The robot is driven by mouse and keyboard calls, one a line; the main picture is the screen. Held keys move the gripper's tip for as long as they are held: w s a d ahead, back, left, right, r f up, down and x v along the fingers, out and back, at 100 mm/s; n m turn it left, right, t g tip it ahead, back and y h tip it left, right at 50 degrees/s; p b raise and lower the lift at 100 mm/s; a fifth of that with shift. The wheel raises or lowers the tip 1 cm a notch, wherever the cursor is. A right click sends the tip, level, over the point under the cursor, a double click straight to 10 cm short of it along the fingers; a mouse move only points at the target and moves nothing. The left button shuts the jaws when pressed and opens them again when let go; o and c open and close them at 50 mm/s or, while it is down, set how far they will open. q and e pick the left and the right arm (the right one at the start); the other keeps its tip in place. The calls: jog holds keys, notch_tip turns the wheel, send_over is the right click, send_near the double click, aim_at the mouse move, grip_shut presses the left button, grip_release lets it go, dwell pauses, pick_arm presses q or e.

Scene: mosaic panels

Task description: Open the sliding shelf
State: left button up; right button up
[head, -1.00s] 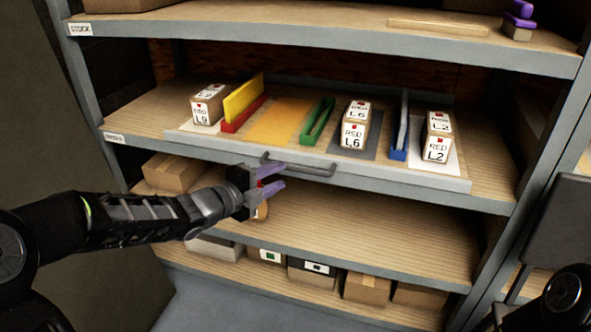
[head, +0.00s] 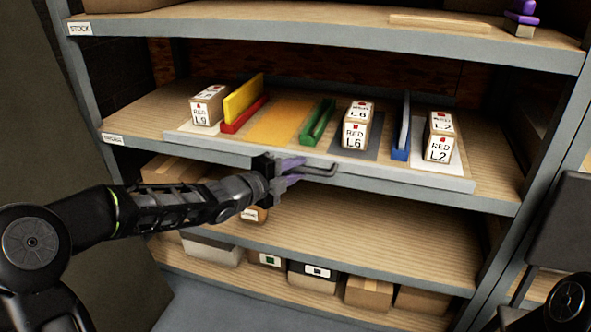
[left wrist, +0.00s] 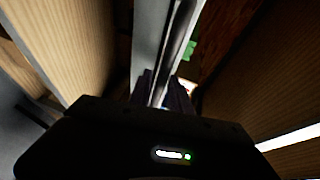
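The sliding shelf (head: 420,178) is a shallow tray with a grey front edge, lying on the middle level of the rack. Its dark bar handle (head: 321,171) sits on the front edge. My left gripper (head: 301,168) has its purple fingers at the left part of the handle. In the left wrist view the fingers (left wrist: 161,92) stand apart, with the bar (left wrist: 173,52) running between them. The left gripper looks open around the bar; firm contact is not visible. My right gripper is out of view.
Boxes labelled L9 (head: 207,106), L6 (head: 354,135) and L2 (head: 438,148) stand on the tray, among yellow (head: 243,97), green (head: 317,122) and blue (head: 401,140) dividers. Cartons (head: 368,292) fill the lower level. The upper board (head: 300,33) overhangs the tray.

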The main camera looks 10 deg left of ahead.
pick_arm(q)
grip_shut()
dwell(1.1)
